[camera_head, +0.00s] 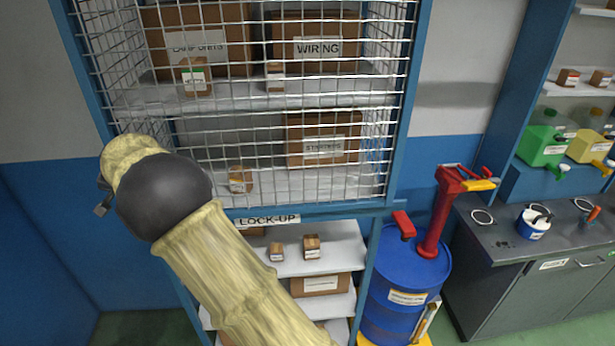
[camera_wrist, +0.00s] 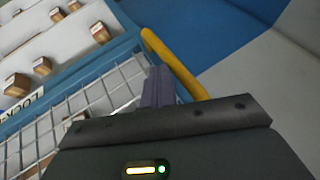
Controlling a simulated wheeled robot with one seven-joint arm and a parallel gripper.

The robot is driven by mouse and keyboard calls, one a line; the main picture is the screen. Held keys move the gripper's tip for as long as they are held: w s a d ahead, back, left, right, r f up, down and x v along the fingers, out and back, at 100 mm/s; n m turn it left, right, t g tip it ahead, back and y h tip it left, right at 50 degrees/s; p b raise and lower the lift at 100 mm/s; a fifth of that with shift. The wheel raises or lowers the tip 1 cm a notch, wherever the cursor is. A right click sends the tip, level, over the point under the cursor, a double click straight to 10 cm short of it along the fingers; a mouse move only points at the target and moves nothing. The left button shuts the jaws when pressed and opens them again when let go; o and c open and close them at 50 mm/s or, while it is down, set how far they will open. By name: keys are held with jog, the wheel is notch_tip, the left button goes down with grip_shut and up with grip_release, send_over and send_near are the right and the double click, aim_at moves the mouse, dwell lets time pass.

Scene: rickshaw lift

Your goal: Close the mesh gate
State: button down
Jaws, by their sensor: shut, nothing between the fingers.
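The mesh gate (camera_head: 250,115) is a white wire grid across the front of the blue-framed lock-up cabinet. It looks roughly in line with the frame, but I cannot tell whether a small gap is left. In the wrist view the mesh (camera_wrist: 95,100) lies at the lower left, and a yellow bar (camera_wrist: 175,62) runs along the cabinet's edge. My gripper (camera_wrist: 157,86) is shut and empty, its fingertips close beside the yellow bar; contact cannot be told. In the head view my arm hides the gate's lower left corner and most of the gripper.
Boxes stand behind the mesh, and open shelves (camera_head: 330,262) lie below the LOCK-UP label (camera_head: 267,220). A blue drum (camera_head: 400,285) with a red pump (camera_head: 440,215) stands right of the cabinet. A grey workbench (camera_head: 530,255) is farther right. A bare wall (camera_head: 40,225) is at left.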

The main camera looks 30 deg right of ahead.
jog(key=shift+a+r, duration=0.1)
jog(key=s+d+r+b, duration=0.5)
jog(key=s+r+b, duration=0.1)
jog(key=s+r, duration=0.1)
jog(key=shift+s+d+r+b, duration=0.25)
jog(key=shift+d+r+b, duration=0.05)
jog(key=shift+d+r, duration=0.1)
dwell(0.5)
